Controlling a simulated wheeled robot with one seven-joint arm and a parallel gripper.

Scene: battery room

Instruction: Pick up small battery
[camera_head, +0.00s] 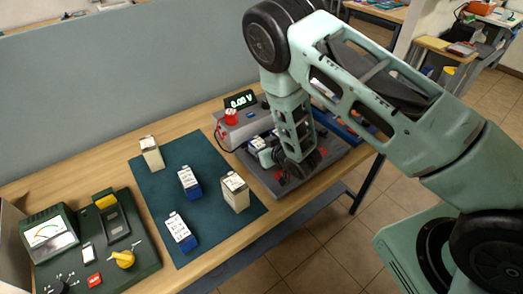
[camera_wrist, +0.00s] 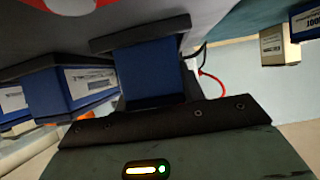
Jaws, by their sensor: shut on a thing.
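My gripper (camera_head: 278,160) is low over the grey tray (camera_head: 298,184) at the right end of the bench. In the wrist view its dark fingers are shut on a blue battery (camera_wrist: 150,72). My arm mostly hides this battery in the head view, and I cannot tell whether it touches the tray. Another blue battery (camera_wrist: 75,88) with a white label is close beside it in the wrist view. On the dark green mat (camera_head: 160,200) stand two blue batteries, one in the middle (camera_head: 189,184) and one in front (camera_head: 181,232), and two taller beige batteries, one behind (camera_head: 151,153) and one at right (camera_head: 235,193).
A tester with a display reading 0.00 V (camera_head: 239,100) and a red knob (camera_head: 231,117) stands behind the tray. A green meter panel (camera_head: 118,245) with a yellow knob lies at the left. A grey partition (camera_head: 120,75) runs along the back.

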